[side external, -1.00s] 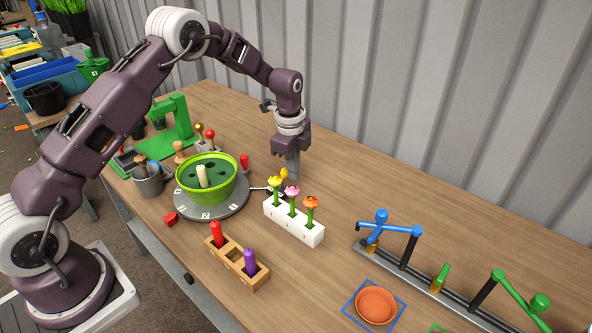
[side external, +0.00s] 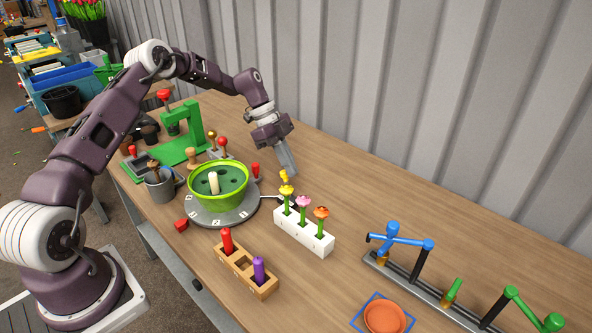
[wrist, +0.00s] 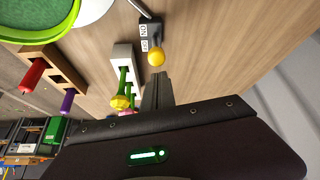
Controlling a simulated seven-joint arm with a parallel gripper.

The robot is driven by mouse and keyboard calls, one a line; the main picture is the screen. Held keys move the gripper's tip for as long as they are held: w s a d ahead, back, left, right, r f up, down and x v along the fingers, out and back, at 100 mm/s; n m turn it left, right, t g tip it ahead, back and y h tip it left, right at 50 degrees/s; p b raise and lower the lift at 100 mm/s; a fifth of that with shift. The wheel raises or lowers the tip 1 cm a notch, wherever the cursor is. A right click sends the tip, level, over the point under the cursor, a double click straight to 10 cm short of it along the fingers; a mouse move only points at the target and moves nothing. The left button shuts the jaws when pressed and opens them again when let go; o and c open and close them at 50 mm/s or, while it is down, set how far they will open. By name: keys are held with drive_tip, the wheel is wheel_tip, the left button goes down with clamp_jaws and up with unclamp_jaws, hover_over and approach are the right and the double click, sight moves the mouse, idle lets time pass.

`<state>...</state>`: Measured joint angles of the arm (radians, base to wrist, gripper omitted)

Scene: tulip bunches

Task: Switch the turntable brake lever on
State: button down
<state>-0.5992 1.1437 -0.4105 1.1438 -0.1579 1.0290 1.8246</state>
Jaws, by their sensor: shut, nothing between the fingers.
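The brake lever's yellow ball knob (side external: 283,174) shows just behind the white tulip block in the side view. In the wrist view the knob (wrist: 156,57) stands over a dark base with white ON and OFF labels (wrist: 144,38); I cannot tell which label the lever leans toward. The grey turntable (side external: 222,216) carries a green bowl (side external: 218,186). My gripper (side external: 290,172) is tilted, its fingertips close to the knob. In the wrist view my fingers (wrist: 157,84) are shut and empty, pointing toward the knob; contact is unclear.
A white block (side external: 304,236) holding yellow, pink and orange tulips stands right beside the lever. A wooden holder (side external: 246,276) with red and purple pegs is in front. A green press (side external: 188,140) stands behind the turntable. The table along the wall is clear.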

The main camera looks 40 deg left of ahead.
drive_tip(key=shift+a+h, duration=0.4)
drive_tip(key=shift+a, duration=0.15)
drive_tip(key=shift+a+f, duration=0.15)
drive_tip(key=shift+a, duration=0.35)
drive_tip(key=shift+a, duration=0.15)
wheel_tip(320, 180, up, 9)
drive_tip(key=a, duration=0.2)
drive_tip(key=shift+w, duration=0.1)
